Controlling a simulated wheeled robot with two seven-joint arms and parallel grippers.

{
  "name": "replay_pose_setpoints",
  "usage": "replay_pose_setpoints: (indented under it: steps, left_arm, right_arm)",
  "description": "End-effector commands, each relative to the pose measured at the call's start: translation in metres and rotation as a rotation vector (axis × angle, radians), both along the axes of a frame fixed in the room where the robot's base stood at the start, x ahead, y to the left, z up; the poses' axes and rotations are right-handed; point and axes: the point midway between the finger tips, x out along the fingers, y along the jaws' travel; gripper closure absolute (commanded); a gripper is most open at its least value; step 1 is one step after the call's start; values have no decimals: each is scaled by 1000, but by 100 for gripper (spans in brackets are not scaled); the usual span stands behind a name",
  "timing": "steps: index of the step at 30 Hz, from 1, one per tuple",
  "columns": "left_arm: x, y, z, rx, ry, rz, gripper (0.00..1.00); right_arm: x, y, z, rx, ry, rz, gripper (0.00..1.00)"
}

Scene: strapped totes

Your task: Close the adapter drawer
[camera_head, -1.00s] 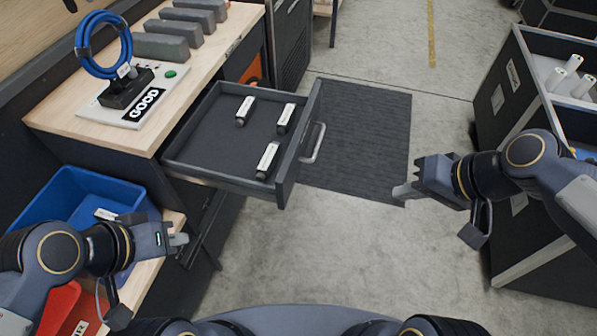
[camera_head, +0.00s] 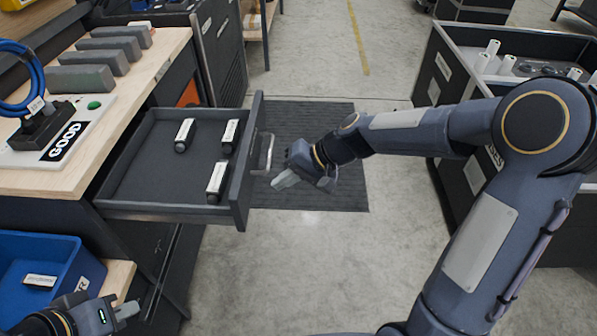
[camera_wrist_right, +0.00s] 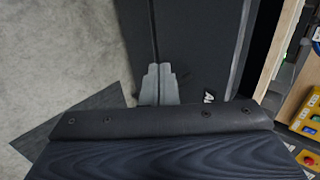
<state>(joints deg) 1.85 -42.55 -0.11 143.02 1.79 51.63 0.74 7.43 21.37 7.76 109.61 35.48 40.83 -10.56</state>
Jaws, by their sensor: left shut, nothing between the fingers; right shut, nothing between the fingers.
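The adapter drawer (camera_head: 150,190) is pulled out from the bench and holds three black-and-white adapters, including one at the front (camera_head: 216,184). Its dark front panel carries a grey bar handle (camera_head: 263,155). My right gripper (camera_head: 280,183) is shut and empty, just outside the drawer front near the handle; I cannot tell whether it touches. In the right wrist view its closed fingers (camera_wrist_right: 159,84) show in front of a dark panel with a seam and a partly hidden white label. My left gripper (camera_head: 127,311) is shut and empty at the lower left, near the blue bin.
The wooden bench top (camera_head: 85,180) bears a GOOD fixture (camera_head: 40,135) with a blue cable and several grey blocks. A blue bin (camera_head: 75,268) sits below. A dark mat (camera_head: 320,120) lies beyond the drawer. A dark tote (camera_head: 445,80) with white tubes stands right.

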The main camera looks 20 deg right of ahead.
Motion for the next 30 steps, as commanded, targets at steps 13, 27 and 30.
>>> replay_pose_setpoints:
  steps: [13,27,30]
  left_arm:
    - [0,0,1,0,0,0,100]
    - [0,0,1,0,0,0,100]
    - [0,0,2,0,0,0,100]
  right_arm:
    - [15,49,-11,0,-1,2,100]
    - [17,53,-11,0,-1,1,100]
    - [19,60,-11,0,-1,3,100]
